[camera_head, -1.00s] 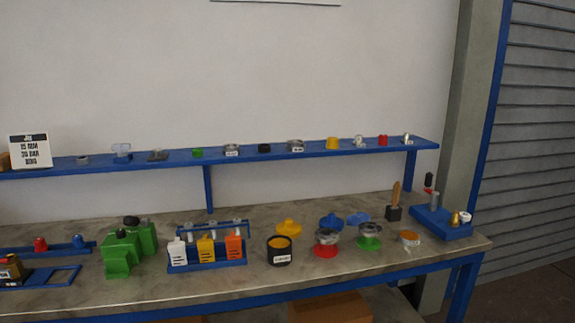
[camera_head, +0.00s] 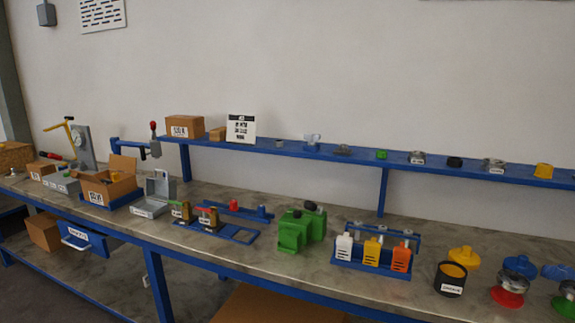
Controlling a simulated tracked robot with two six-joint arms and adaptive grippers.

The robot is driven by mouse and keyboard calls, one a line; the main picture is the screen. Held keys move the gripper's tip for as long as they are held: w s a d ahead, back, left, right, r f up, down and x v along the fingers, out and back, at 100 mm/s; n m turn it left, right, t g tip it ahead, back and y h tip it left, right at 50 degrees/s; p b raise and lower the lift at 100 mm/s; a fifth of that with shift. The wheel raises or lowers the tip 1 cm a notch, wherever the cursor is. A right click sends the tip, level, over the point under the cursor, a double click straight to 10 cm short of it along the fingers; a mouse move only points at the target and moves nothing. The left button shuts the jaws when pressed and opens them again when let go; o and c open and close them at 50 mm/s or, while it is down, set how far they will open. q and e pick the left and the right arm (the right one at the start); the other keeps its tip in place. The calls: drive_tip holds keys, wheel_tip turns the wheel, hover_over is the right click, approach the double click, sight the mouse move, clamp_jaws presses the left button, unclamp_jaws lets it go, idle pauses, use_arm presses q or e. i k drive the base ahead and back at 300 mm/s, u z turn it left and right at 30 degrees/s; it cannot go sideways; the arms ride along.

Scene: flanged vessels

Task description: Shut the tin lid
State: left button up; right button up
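A small grey tin (camera_head: 152,208) stands on the workbench left of centre. Its hinged lid (camera_head: 160,187) is raised, so the tin is open. A pale label shows on its front. The inside is too small to make out. Neither of my grippers is in view.
An open cardboard box (camera_head: 108,188) stands left of the tin. A blue rack with two small devices (camera_head: 207,217) sits to its right, then green cans (camera_head: 296,228). A blue drawer (camera_head: 84,238) sticks out below the bench's front edge. A blue shelf (camera_head: 345,156) runs behind.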

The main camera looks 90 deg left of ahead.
sight(160, 188)
drive_tip(key=u, duration=0.3)
drive_tip(key=i, duration=0.3)
drive_tip(key=u, duration=2.5)
drive_tip(key=i, duration=0.2)
drive_tip(key=u, duration=1.05)
drive_tip(key=k, duration=0.55)
drive_tip(key=u, duration=0.55)
drive_tip(key=i, duration=1.4)
drive_tip(key=z, duration=0.4)
